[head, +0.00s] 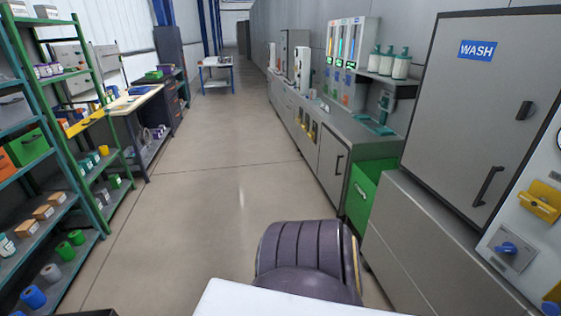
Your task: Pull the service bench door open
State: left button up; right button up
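A long grey service bench (355,127) runs along the right wall. Its near front has a grey door (327,163) with a dark vertical handle (339,165). The door looks closed, flush with the bench front. I cannot tell whether other doors sit farther along the bench. Neither of my grippers is in view, so their place relative to the handle does not show.
A green bin (361,196) stands just nearer than the door. A tall grey WASH cabinet (461,110) with a black handle (488,186) is at the right. Shelves (58,217) line the left. The aisle floor (220,150) is clear.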

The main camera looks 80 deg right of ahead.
aim_at(334, 153)
jog(key=z, duration=3.05)
